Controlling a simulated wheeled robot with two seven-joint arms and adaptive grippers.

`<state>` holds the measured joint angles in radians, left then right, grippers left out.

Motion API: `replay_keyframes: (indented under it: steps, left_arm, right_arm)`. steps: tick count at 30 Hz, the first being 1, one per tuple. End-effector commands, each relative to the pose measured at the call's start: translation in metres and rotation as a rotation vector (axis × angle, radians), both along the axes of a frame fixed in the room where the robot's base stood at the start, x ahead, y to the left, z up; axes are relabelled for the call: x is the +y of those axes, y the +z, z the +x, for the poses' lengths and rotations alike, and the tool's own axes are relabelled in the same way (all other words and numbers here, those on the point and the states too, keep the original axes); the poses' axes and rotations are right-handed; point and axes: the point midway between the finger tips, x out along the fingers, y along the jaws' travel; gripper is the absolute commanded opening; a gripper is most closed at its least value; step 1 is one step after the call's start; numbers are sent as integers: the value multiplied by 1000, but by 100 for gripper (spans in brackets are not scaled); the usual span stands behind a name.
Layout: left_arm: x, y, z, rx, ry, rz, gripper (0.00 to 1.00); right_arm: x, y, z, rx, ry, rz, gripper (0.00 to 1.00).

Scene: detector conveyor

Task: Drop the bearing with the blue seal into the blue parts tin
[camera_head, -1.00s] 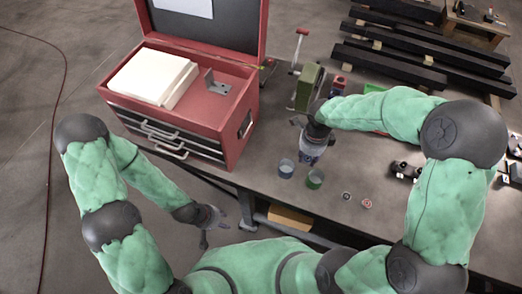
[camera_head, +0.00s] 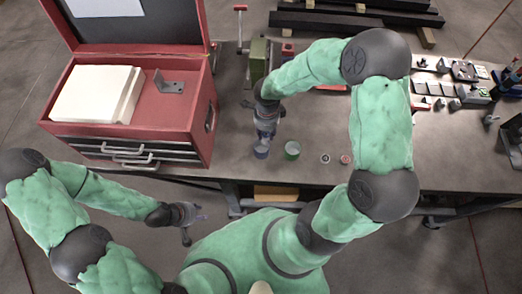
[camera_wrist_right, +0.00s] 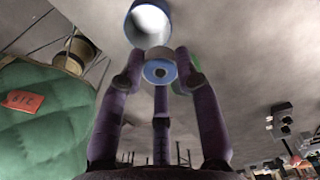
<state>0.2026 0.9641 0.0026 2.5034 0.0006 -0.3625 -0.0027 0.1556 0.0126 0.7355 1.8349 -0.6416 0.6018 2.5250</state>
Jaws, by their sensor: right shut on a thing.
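My right gripper (camera_head: 265,137) is shut on the bearing with the blue seal (camera_wrist_right: 158,72), a small ring with a blue rim held at its fingertips. The blue parts tin (camera_head: 261,151) stands on the table just below and in front of this gripper in the head view. In the right wrist view the blue tin (camera_wrist_right: 149,23) shows its open mouth just beyond the held bearing, apparently apart from it. A green tin (camera_head: 292,150) stands to the right. My left gripper (camera_head: 193,214) is open and empty, off the table's front edge.
Two other bearings lie on the table, one greyish (camera_head: 325,159) and one red (camera_head: 346,159). A red tool chest (camera_head: 200,125) stands at left. A green machine (camera_head: 258,60) is behind my right gripper. Small parts (camera_head: 455,90) lie at the far right.

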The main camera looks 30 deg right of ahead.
Motion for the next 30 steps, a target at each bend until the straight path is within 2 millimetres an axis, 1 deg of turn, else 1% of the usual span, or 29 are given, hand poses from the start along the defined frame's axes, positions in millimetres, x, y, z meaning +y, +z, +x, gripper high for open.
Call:
replay_keyframes:
  steps: [1,3,11,12,14,15,25,28,30]
  left_arm:
    - [0,-2,0,0,0,0,40]
    - [0,-2,0,0,0,0,40]
    - [0,-2,0,-1,0,0,40]
    - [0,-2,0,-1,0,0,40]
    - [0,-2,0,-1,0,0,40]
    - [0,-2,0,-1,0,0,40]
    - [0,-2,0,-1,0,0,40]
    - [0,-2,0,-1,0,0,40]
    - [0,-2,0,-1,0,0,40]
  right_arm:
    - [0,-4,0,0,0,0,0]
    - [0,-7,0,-1,0,0,0]
    - [0,-8,0,-1,1,0,0]
    - [0,-8,0,-1,1,0,42]
    - [0,-8,0,-1,1,0,59]
    - [0,-8,0,-1,1,0,61]
    - [0,-6,0,-1,0,0,61]
    - [0,1,1,-3,-1,-1,61]
    - [0,10,1,-5,0,-2,61]
